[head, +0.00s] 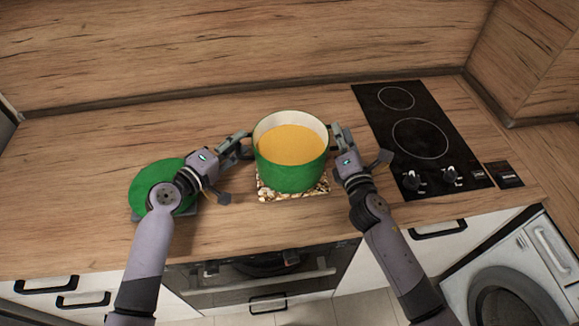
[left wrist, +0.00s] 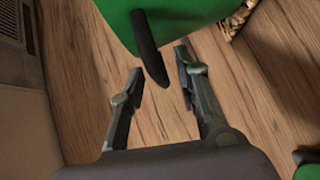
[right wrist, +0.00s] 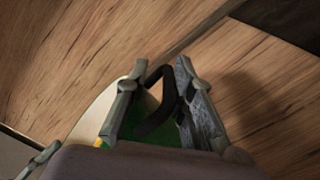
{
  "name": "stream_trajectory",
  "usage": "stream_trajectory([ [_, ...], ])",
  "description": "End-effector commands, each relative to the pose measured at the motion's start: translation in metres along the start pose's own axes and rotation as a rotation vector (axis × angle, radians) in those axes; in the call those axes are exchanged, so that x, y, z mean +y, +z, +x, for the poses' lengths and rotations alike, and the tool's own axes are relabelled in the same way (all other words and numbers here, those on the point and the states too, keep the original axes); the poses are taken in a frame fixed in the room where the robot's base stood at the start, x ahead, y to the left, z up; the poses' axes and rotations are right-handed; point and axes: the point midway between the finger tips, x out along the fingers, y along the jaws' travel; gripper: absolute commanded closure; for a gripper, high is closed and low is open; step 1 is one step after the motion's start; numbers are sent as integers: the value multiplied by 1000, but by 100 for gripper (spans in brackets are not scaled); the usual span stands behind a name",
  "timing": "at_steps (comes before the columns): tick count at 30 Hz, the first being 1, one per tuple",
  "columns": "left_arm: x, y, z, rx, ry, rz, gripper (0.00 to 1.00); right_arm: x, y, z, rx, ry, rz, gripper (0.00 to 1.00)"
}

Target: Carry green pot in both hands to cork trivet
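The green pot (head: 290,175), full of something orange-yellow, stands upright on the mottled cork trivet (head: 265,196), whose front part shows beneath it. My left gripper (head: 243,144) is open beside the pot's left handle. In the left wrist view the dark handle (left wrist: 150,48) reaches between its parted fingertips (left wrist: 160,76). My right gripper (head: 336,135) is open at the pot's right side. In the right wrist view the dark right handle (right wrist: 156,112) lies between its spread fingers (right wrist: 160,78), with a gap visible. The back of the trivet is hidden by the pot.
A black cooktop (head: 420,139) with knobs lies to the right. A round green disc (head: 150,181) lies on the left, partly under my left arm in view. The wooden counter (head: 80,150) is otherwise mostly clear, with a splashback behind and an oven below.

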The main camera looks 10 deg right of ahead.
Motion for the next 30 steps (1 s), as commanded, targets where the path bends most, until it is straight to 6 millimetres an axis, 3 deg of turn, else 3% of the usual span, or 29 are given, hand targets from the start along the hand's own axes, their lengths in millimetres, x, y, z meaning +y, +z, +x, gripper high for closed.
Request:
stream_trajectory([
  [8,-1,0,-9,1,0,0,70,-7,-1,-1,1,-14,-1,72],
  [21,-2,0,-96,0,-3,1,70,-4,-1,-1,1,-8,0,72],
  [30,-1,-1,-121,0,1,-1,70,-4,-1,-5,1,-9,0,72],
])
